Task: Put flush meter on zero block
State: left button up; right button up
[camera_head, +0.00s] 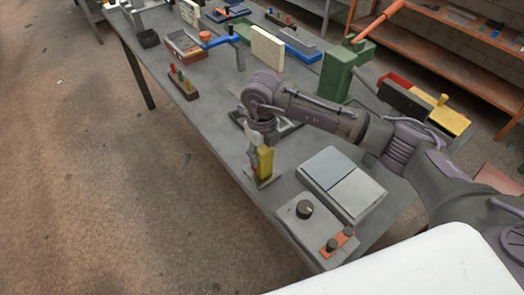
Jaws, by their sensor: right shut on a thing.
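My right gripper (255,142) points down near the front edge of the bench and is shut on a yellow upright tool, which I take to be the flush meter (265,162). The gripper hides part of its upper end. Its lower end is at a small flat grey-brown piece (264,183) on the bench, possibly the zero block; I cannot tell whether the two touch. My left gripper is not in view.
On the bench (215,135), a grey two-panel box (348,190) and a grey control box with a black knob (305,208) stand close to the right. A green press (338,75) stands behind my arm. Small tools fill the far end.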

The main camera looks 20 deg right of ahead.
jog(key=shift+f, duration=0.2)
jog(key=o, duration=1.2)
jog(key=shift+o, duration=0.2)
jog(key=shift+r, duration=0.2)
notch_tip(320, 180, up, 11)
jog(key=b, duration=0.3)
jog(key=shift+b, duration=0.4)
jog(key=shift+r, duration=0.55)
